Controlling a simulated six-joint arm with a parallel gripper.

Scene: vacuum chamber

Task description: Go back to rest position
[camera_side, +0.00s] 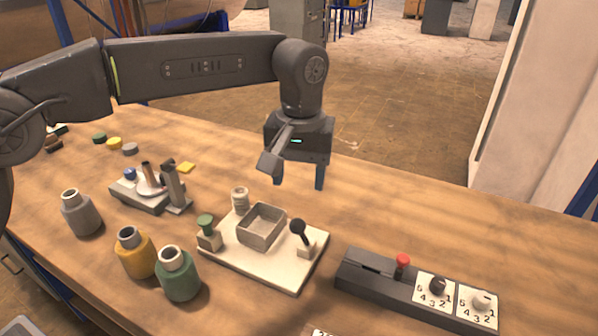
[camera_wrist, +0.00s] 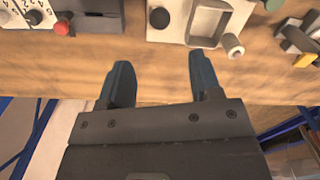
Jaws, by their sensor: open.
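My gripper (camera_side: 297,180) hangs in the air above the back part of the wooden table, behind the white base plate, with its fingers pointing down. In the wrist view my gripper (camera_wrist: 163,82) has its two fingers wide apart with nothing between them. The white base plate (camera_side: 270,271) carries a square open box (camera_side: 262,226), a green-topped knob (camera_side: 207,231), a small pale cylinder (camera_side: 240,199) and a black-knobbed lever (camera_side: 299,232). The square box also shows in the wrist view (camera_wrist: 209,24), beyond the fingertips.
A dark control box (camera_side: 390,284) with a red button (camera_side: 402,262) and two numbered dials stands at the right. Grey (camera_side: 80,213), yellow (camera_side: 134,254) and green (camera_side: 177,275) bottles stand at the left front, near a small device (camera_side: 150,190). The table's back right is clear.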

